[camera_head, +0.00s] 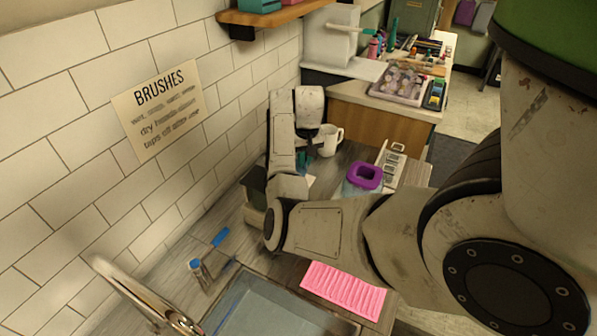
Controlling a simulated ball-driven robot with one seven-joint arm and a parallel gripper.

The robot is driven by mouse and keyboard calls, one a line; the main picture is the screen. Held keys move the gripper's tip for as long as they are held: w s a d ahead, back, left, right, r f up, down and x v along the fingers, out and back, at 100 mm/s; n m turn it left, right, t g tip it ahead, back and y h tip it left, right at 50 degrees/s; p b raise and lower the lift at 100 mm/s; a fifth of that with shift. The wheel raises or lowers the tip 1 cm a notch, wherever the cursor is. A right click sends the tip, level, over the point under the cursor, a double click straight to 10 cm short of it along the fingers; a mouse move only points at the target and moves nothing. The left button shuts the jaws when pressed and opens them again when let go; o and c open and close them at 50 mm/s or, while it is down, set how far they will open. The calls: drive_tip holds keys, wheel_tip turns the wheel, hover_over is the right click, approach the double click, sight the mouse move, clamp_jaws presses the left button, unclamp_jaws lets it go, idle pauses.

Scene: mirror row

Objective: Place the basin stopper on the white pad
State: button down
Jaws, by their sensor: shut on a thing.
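My arm reaches in from the right and bends up beside the tiled wall. My gripper (305,153) hangs below the arm's far end as a small dark shape, just left of a white mug. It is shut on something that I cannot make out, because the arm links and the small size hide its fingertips. I cannot pick out the basin stopper or the white pad in this view.
A sink basin (270,310) with a metal tap (145,297) is at the front. A pink ribbed mat (344,289) lies to its right. A white mug (328,140) and a purple-rimmed container (363,177) stand beyond my arm. A cluttered wooden cabinet (385,118) is behind.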

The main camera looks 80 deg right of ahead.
sight(305, 167)
drive_tip(key=shift+f, duration=2.55)
drive_tip(key=shift+f, duration=0.15)
drive_tip(key=c, duration=1.2)
unclamp_jaws()
drive_tip(key=shift+o, duration=0.2)
wheel_tip(305, 167, up, 12)
drive_tip(key=a+b, duration=0.1)
drive_tip(key=shift+s, duration=0.4)
